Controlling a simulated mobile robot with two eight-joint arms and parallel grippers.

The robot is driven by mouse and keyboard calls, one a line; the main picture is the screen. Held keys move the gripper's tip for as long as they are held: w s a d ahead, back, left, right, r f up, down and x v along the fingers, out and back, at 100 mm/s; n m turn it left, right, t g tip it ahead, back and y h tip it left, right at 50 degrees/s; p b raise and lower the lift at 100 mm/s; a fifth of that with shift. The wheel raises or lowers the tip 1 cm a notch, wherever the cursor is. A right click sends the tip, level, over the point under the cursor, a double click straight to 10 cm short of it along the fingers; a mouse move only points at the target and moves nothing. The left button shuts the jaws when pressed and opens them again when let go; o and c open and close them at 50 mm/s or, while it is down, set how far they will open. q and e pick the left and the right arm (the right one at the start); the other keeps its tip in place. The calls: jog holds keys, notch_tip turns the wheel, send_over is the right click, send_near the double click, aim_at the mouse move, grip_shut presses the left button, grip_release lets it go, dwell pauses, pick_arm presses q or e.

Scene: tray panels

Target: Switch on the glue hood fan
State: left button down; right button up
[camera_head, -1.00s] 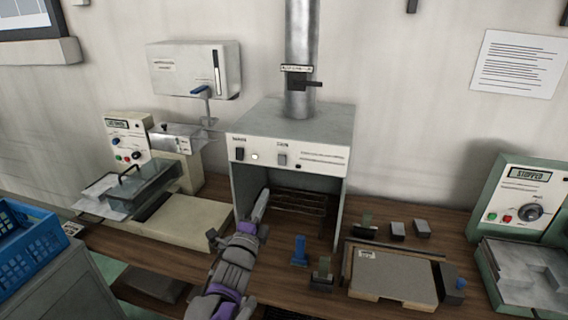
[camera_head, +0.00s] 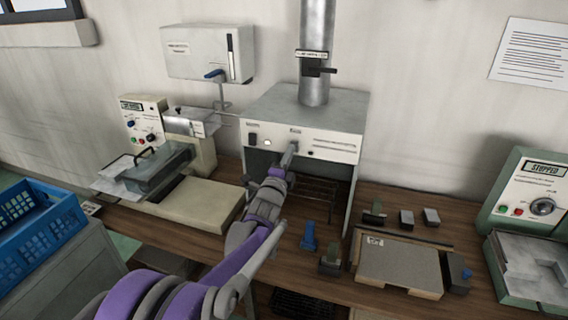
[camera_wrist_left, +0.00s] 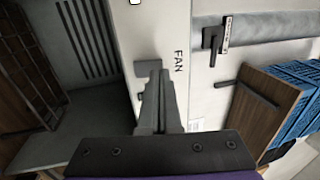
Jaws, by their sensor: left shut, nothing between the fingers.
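The glue hood (camera_head: 355,110) is a pale grey box with an open front and a round duct on top. Its front panel carries a dark switch (camera_head: 253,140), a pale lit lamp (camera_head: 267,142) and a grey fan switch, which my gripper largely covers in the head view. In the left wrist view the grey fan switch (camera_wrist_left: 141,68) sits beside the printed word FAN. My left gripper (camera_head: 291,150) is shut and empty, its tips at the fan switch. The fingers (camera_wrist_left: 157,80) overlap the switch's edge; I cannot tell whether they touch. My right gripper is out of view.
A damper handle (camera_head: 322,71) sticks out of the duct (camera_head: 313,40). A machine with a clear cover (camera_head: 160,165) stands left of the hood. A blue stand (camera_head: 309,238) and a board (camera_head: 400,265) lie on the bench in front. A green machine (camera_head: 530,200) stands at right.

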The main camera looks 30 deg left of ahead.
pick_arm(q)
jog(key=shift+w+a+r, duration=0.15)
jog(key=shift+w, duration=0.55)
jog(key=shift+w+r, duration=0.2)
jog(key=shift+r, duration=0.15)
jog(key=shift+f, duration=0.1)
jog(key=shift+s, duration=0.1)
